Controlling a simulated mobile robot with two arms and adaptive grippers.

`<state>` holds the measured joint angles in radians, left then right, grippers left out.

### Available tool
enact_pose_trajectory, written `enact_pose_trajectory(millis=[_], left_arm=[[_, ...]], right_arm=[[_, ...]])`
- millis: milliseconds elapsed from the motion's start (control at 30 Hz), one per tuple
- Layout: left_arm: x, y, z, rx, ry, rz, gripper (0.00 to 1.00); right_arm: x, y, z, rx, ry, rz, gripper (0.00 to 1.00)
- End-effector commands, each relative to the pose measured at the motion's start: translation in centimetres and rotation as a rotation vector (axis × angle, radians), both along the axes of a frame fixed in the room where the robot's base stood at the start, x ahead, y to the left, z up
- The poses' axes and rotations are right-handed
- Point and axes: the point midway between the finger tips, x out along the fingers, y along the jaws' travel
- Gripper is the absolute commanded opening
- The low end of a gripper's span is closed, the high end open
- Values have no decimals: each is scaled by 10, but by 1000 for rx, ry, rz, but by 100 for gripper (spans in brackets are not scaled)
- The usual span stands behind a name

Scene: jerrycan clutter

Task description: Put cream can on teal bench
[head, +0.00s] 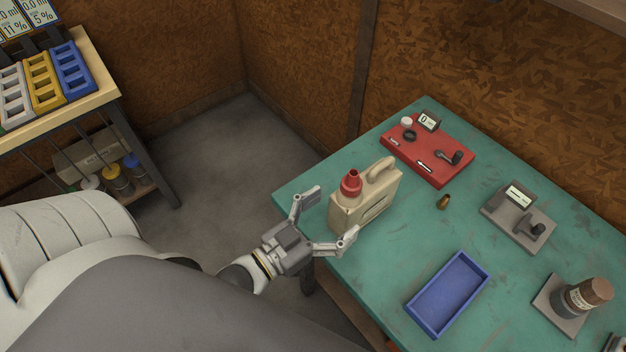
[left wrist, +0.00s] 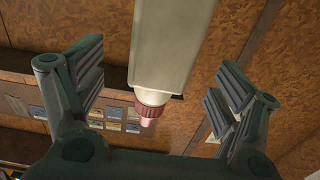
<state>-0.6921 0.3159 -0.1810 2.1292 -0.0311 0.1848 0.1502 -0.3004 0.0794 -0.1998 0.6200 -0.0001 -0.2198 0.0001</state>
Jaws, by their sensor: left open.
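The cream can (head: 362,204) with a red cap and a handle is upright at the near left corner of the teal bench (head: 395,275). It appears to stand on the bench top, but its base is partly hidden by a finger. My left gripper (head: 332,213) is open at the can's left side, its fingers spread toward it. In the left wrist view the can (left wrist: 172,45) shows cap-down in the picture between the two open fingers (left wrist: 160,90), with gaps on both sides. My right gripper is not in view.
A blue tray (head: 412,299), a red board (head: 425,170) with small parts, a small brass piece (head: 443,202), a grey fixture (head: 505,222) and a brown bottle (head: 585,296) on a plate occupy the bench. A shelf with coloured racks (head: 45,80) stands at the left.

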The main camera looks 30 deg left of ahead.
Motion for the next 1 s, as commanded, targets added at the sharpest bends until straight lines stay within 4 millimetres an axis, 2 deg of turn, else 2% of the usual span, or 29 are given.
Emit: enact_pose_trajectory(millis=[33, 200, 400, 1000], left_arm=[[-10, 3, -3, 1, 5, -1, 88], [-32, 11, -2, -1, 4, 0, 88], [-46, 17, -1, 0, 2, 0, 88], [-48, 17, 0, -1, 0, 0, 88]], right_arm=[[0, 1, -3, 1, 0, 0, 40], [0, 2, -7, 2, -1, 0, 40], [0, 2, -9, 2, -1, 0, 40], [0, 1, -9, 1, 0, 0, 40]])
